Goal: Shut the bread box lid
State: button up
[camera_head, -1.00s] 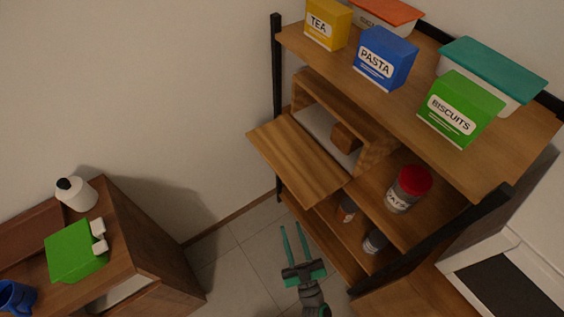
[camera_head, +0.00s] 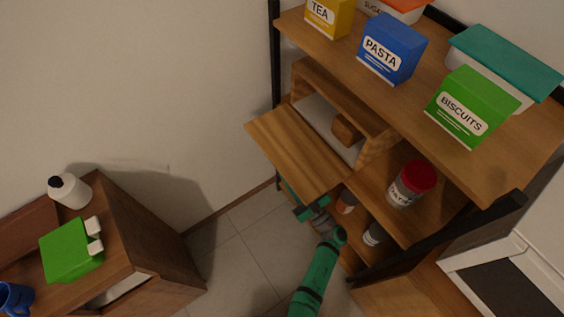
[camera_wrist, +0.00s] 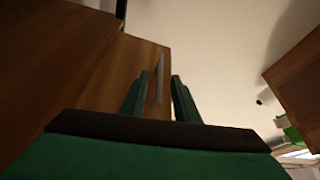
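The wooden bread box (camera_head: 375,140) stands on the middle shelf of the rack. Its lid (camera_head: 297,155) is open and sticks out forward, roughly flat. Inside is a brown piece, perhaps bread (camera_head: 346,129). My gripper (camera_head: 297,205) is below the lid's lower front part, and its fingertips are partly hidden by the lid. In the wrist view my gripper (camera_wrist: 160,97) has its two green fingers apart with nothing held. A wooden panel, apparently the lid's underside (camera_wrist: 143,62), is ahead, with a grey bar handle (camera_wrist: 158,80) seen between the fingers. I cannot tell whether they touch.
A red-capped oats jar (camera_head: 411,184) stands right of the box. Smaller jars (camera_head: 374,234) are on the lower shelf, close to my arm. Canisters, including pasta (camera_head: 391,48), fill the top shelf. A cabinet (camera_head: 155,250) stands left; open floor lies between.

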aim_at(281, 163)
jog(key=x, duration=0.5)
jog(key=shift+d, duration=0.1)
jog(key=shift+w+a+r, duration=0.15)
jog(key=shift+w+a, duration=0.05)
jog(key=shift+a, duration=0.15)
jog(key=shift+d, duration=0.1)
grip_shut()
